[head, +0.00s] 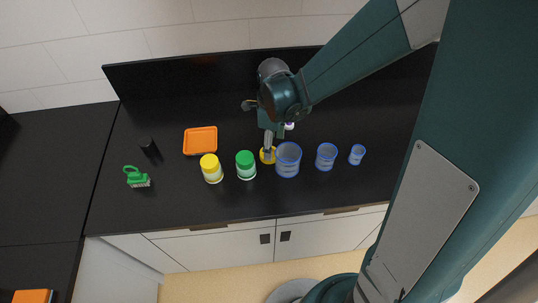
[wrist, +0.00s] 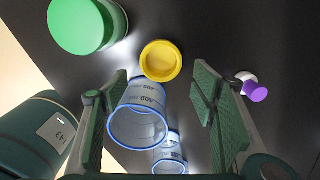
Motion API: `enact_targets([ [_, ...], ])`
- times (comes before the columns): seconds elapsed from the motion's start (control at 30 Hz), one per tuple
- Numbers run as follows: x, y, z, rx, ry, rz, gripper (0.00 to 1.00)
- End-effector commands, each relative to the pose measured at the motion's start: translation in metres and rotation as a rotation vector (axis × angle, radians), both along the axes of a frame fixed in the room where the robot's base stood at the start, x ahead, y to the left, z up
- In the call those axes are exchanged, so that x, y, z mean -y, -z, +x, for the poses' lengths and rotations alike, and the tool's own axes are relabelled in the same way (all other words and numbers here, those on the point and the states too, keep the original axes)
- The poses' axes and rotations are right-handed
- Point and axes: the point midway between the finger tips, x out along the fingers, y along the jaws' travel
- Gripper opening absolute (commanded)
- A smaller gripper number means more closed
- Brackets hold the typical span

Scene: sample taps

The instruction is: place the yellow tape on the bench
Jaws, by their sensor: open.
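The yellow tape (head: 267,157) is a small round ring lying on the black bench (head: 235,205), between the green-lidded jar and the largest blue beaker. In the wrist view the yellow tape (wrist: 161,61) appears flat on the dark surface, apart from the fingers. My gripper (head: 268,146) is over the tape in the head view and partly covers it. In the wrist view my gripper (wrist: 160,78) is open, with the tape seen just past the gap between its fingertips. Nothing is held.
A green-lidded jar (head: 245,165) and a yellow-lidded jar (head: 211,168) stand left of the tape. The large blue beaker (head: 288,160) stands close on its right, with two smaller beakers (head: 326,156) beyond. An orange tray (head: 200,140), green brush (head: 137,178) and black cylinder (head: 149,147) are farther left.

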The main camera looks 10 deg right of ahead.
Motion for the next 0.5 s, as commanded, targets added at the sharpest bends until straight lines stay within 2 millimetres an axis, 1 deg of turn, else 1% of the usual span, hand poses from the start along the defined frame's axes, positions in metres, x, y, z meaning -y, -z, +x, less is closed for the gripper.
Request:
enact_targets([
  [0.17, 0.001, 0.011, 0.001, 0.0, 0.0, 0.0, 0.58],
  [0.5, 0.002, 0.041, 0.001, 0.0, 0.0, 0.0, 0.58],
])
